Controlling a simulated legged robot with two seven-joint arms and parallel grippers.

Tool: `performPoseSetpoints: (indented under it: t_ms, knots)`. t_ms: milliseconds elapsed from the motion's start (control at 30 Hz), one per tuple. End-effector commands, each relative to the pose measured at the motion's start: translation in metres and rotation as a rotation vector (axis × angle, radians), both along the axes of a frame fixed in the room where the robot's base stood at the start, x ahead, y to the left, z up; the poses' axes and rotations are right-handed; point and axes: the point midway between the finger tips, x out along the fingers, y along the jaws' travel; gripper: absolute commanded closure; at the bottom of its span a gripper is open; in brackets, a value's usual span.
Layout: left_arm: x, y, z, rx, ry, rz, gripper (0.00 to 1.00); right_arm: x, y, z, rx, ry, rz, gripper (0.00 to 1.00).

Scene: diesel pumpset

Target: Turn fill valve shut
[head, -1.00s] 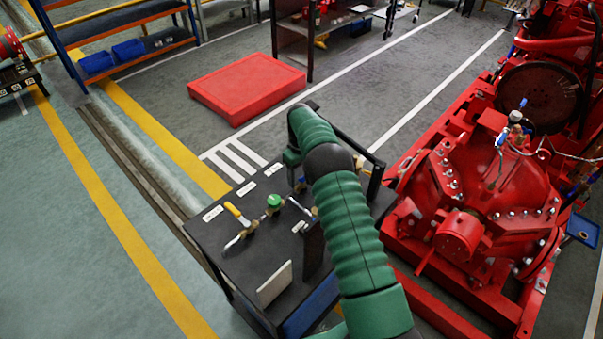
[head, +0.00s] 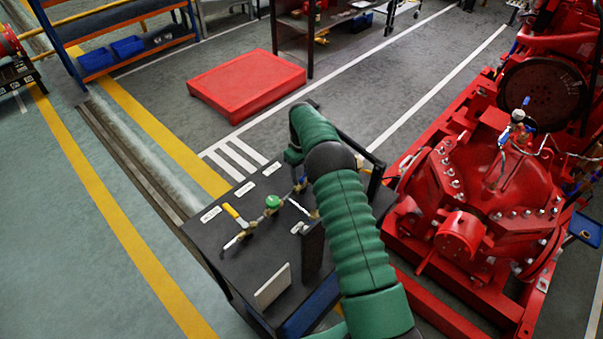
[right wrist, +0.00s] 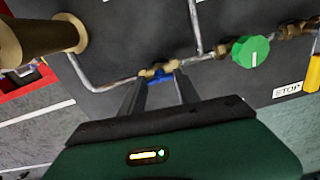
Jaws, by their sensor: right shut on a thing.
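A small valve with a blue handle (right wrist: 160,74) sits on a brass fitting in a thin metal pipe on the dark panel (right wrist: 120,60). My right gripper (right wrist: 161,80) has its two fingers on either side of the blue handle and is shut on it. In the head view my green right arm comes up from the bottom and hides most of the gripper and the valve. I cannot read a label naming the fill valve. A green knob (right wrist: 250,52) and a yellow lever (head: 235,213) stand on the same pipe run. My left gripper is not in view.
The dark bench (head: 215,245) carries the pipework and upright plates. A large red pumpset (head: 475,205) stands close to the right of my arm. A red floor platform (head: 247,84) and a blue shelf rack (head: 130,40) lie behind. The floor at left is clear.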

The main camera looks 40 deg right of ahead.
Motion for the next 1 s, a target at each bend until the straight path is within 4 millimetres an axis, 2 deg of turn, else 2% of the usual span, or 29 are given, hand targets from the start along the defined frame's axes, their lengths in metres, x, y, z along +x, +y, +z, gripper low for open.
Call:
performPoseSetpoints:
  t_ms: [33, 533, 1000]
  knots:
    - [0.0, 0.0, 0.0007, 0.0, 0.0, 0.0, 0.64, 0.0013, -0.0055, 0.0055, -0.013, -0.008, -0.003, 1.0]
    - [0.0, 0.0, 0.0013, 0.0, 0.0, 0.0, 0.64, 0.0023, -0.007, 0.0072, -0.016, -0.012, -0.043, 1.0]
    - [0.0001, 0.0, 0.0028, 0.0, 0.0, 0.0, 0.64, 0.0029, -0.0074, 0.0076, -0.017, -0.013, -0.234, 1.0]
